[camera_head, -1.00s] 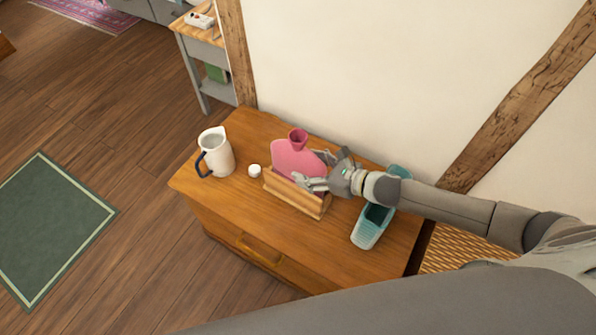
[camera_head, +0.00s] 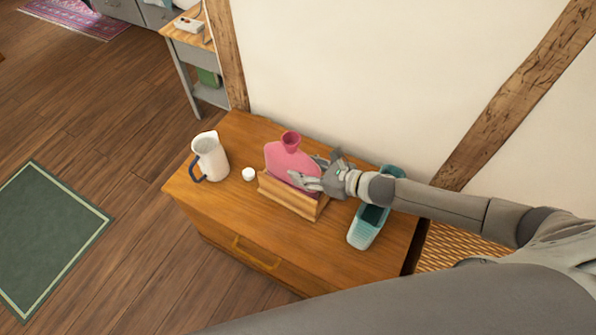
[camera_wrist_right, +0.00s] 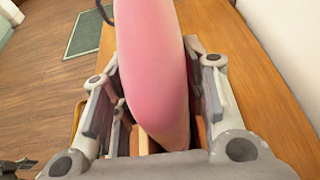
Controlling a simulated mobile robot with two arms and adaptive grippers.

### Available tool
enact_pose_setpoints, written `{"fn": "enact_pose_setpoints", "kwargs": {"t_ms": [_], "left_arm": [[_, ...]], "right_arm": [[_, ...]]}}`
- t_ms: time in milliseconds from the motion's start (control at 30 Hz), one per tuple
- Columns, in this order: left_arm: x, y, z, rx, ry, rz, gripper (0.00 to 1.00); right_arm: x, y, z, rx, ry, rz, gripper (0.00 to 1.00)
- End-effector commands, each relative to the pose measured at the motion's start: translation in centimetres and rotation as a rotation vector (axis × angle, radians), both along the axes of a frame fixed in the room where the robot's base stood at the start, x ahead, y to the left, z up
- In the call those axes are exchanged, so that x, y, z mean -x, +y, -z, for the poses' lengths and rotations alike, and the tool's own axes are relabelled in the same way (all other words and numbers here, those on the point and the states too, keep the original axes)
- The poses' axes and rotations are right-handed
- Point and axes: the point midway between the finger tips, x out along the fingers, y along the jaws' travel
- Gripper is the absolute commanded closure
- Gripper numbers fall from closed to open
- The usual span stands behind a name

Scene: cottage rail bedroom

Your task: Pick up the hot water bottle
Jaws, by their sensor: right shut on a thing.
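The pink hot water bottle (camera_head: 288,160) stands upright in a small wooden holder (camera_head: 285,196) on the wooden chest, its neck up. My right gripper (camera_head: 310,172) comes from the right and is shut on the bottle's right side. In the right wrist view the bottle (camera_wrist_right: 152,70) lies between the two fingers of my right gripper (camera_wrist_right: 155,95), one on each side of it. The bottle's lower part is hidden by the holder.
A white jug (camera_head: 210,157) with a dark handle and a small white jar (camera_head: 249,174) stand left of the holder. The wall is close behind the chest (camera_head: 230,207).

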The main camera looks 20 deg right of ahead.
Motion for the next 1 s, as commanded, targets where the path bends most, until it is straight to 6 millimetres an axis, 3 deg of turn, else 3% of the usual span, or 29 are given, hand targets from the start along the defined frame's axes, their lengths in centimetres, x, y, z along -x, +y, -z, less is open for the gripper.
{"fn": "enact_pose_setpoints", "kwargs": {"t_ms": [367,1000], "left_arm": [[-0.1,0.0,-0.6,0.000,-0.001,0.000,0.34],[0.0,0.0,-3.2,0.000,-0.001,0.001,0.34]], "right_arm": [[-0.1,0.1,-3.1,-0.002,-0.008,-0.004,1.00],[-0.2,0.0,-15.2,0.000,-0.010,-0.003,1.00]]}}
